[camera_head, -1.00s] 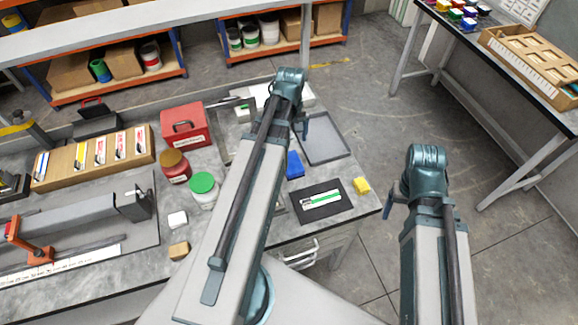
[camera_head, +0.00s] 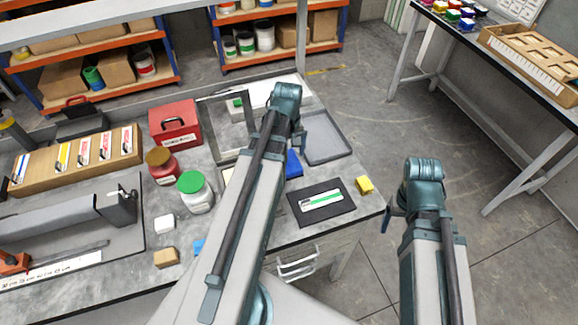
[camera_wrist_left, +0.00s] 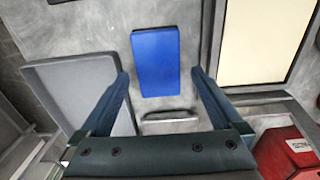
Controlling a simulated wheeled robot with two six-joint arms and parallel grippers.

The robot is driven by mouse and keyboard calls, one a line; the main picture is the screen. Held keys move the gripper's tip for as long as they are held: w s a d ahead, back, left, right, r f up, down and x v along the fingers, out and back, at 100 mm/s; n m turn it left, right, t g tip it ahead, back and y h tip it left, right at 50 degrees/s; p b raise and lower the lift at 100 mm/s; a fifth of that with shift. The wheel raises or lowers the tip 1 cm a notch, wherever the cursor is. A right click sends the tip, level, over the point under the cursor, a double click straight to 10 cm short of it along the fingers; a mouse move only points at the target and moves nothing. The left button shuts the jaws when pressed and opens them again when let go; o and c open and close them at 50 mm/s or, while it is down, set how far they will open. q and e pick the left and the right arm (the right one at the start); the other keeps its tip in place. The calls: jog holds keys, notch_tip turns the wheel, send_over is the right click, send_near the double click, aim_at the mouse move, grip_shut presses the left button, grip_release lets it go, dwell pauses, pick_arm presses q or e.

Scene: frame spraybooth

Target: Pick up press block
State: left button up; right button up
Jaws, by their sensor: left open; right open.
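No thing is labelled as the press block. A blue rectangular block (camera_head: 293,163) lies on the grey workbench, partly hidden by my left arm in the head view. In the left wrist view the blue block (camera_wrist_left: 156,60) lies flat just beyond and between the fingertips. My left gripper (camera_wrist_left: 160,76) is open and empty, with no finger touching the block. In the head view it (camera_head: 298,138) hangs above the bench beside a grey tray.
The grey tray (camera_head: 328,138) is right of the blue block. An empty-looking frame (camera_head: 250,128), red toolbox (camera_head: 175,124), red jar (camera_head: 163,167) and green-lidded jar (camera_head: 195,192) stand left of my arm. A dark mat (camera_head: 338,214) and yellow block (camera_head: 364,185) lie at the right front.

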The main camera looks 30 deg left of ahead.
aim_at(289, 161)
pick_arm(q)
notch_tip(289, 161, down, 4)
jog(key=b, duration=0.3)
jog(key=shift+d+f+b, duration=0.15)
jog(key=shift+b, duration=0.15)
jog(key=c, duration=1.4)
jog(key=shift+o, duration=0.2)
jog(key=shift+r+p, duration=0.3)
